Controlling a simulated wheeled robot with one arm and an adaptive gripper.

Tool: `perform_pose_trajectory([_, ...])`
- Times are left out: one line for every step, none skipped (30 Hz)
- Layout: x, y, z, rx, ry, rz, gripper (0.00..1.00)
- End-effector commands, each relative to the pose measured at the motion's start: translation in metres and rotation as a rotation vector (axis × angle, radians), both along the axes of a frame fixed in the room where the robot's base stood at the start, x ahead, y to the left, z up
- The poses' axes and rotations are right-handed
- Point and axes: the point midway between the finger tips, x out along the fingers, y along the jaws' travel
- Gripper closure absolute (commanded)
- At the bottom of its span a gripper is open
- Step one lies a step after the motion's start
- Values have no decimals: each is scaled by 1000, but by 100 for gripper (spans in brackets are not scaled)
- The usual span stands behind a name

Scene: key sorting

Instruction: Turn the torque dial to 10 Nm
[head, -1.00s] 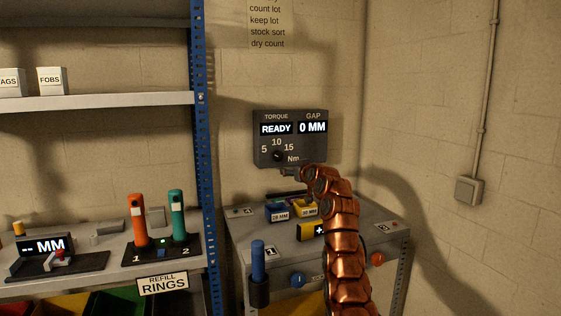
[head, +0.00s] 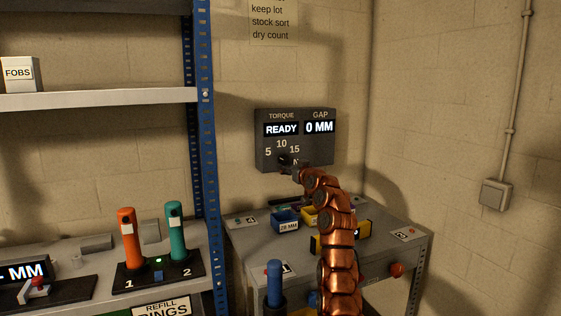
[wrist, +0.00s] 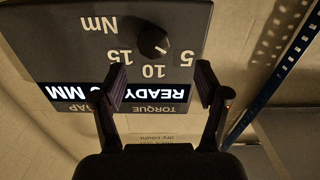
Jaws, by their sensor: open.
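The torque dial (head: 284,159) is a small black knob on the dark wall panel (head: 322,148), below the numbers 5, 10 and 15. In the wrist view the dial (wrist: 153,41) appears upside down; its pale mark points to the 5 side, roughly between 5 and 10. The panel display reads READY under TORQUE and 0 MM under GAP. My gripper (wrist: 159,82) is open and empty, its fingers apart, with the 10 showing between them and the dial just beyond the tips. In the head view my gripper (head: 296,172) is close to the dial and hides the Nm label.
A grey bench (head: 250,250) below the panel holds a blue bin (head: 286,226) and a yellow bin. A shelf on the left carries orange (head: 128,235) and teal (head: 177,232) handles. A blue post (head: 203,150) stands left of the panel.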

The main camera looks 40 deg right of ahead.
Motion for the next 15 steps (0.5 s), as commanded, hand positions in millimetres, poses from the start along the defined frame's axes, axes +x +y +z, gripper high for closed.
perform_pose_trajectory([1, -3, 3, 0, 1, -4, 26])
perform_pose_trajectory([2, -6, 4, 0, 2, -6, 26])
perform_pose_trajectory([3, -9, 4, -1, 2, -9, 26])
perform_pose_trajectory([5, -10, 5, 0, 3, -10, 26])
perform_pose_trajectory([8, -11, 5, 1, 3, -9, 26])
perform_pose_trajectory([11, -13, 4, 3, 5, -10, 26])
perform_pose_trajectory([13, -15, 4, 2, 6, -13, 26])
perform_pose_trajectory([15, -16, 4, 3, 6, -13, 26])
perform_pose_trajectory([16, -18, 2, 2, 4, -14, 26])
perform_pose_trajectory([18, -18, 2, 2, 2, -14, 26])
perform_pose_trajectory([20, -18, 3, 0, 0, -13, 26])
perform_pose_trajectory([22, -19, 4, -2, 0, -12, 26])
perform_pose_trajectory([24, -19, 3, -2, 1, -11, 26])
perform_pose_trajectory([26, -19, 3, 0, 3, -10, 26])
perform_pose_trajectory([29, -19, 2, 1, 3, -9, 26])
